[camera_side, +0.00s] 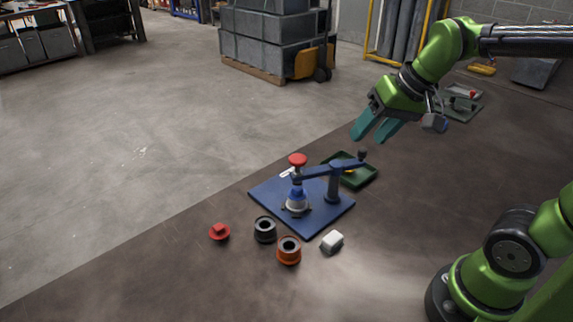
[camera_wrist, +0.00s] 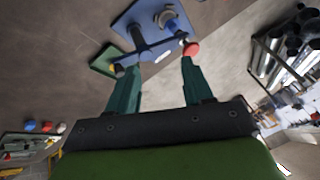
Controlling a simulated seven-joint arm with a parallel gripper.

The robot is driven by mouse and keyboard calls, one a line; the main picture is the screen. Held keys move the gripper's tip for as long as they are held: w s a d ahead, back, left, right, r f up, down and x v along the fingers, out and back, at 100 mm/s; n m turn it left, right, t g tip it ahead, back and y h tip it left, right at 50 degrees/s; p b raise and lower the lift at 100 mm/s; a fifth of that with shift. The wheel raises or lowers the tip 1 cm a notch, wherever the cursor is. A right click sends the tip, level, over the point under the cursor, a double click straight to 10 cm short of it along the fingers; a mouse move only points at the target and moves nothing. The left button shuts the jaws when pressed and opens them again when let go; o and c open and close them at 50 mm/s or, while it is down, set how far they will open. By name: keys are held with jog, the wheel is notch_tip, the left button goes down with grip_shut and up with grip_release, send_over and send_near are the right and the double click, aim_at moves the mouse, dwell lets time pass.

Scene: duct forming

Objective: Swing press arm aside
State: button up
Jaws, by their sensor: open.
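A blue press stands on a blue base plate (camera_side: 318,219) on the dark table. Its press arm (camera_side: 318,172) reaches from a post (camera_side: 334,185) on the right to a red knob (camera_side: 298,159) on the left. The knob end sits above a grey and blue form (camera_side: 297,200). My gripper (camera_side: 376,131) is open and empty, above and behind the press to the right, apart from it. In the wrist view, the press arm (camera_wrist: 150,54) and red knob (camera_wrist: 191,49) show just beyond my spread green fingers (camera_wrist: 157,84).
A green tray (camera_side: 367,180) lies behind the press. A red part (camera_side: 219,232), a black ring (camera_side: 265,230), an orange ring (camera_side: 289,250) and a white block (camera_side: 332,241) lie in front. The table's left foreground is clear.

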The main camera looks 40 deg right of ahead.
aim_at(363, 149)
jog(key=shift+w+d+r+m+g+h, duration=0.7)
jog(key=shift+w+d+r+m+g, duration=1.6)
jog(key=shift+w+d, duration=2.1)
jog(key=shift+n+g, duration=0.3)
jog(key=f, duration=0.5)
jog(key=s+f, duration=0.1)
jog(key=f, duration=0.4)
jog(key=d+f, duration=0.1)
jog(key=f, duration=0.5)
jog(key=shift+s+d, duration=0.1)
jog(key=shift+s, duration=0.05)
grip_shut()
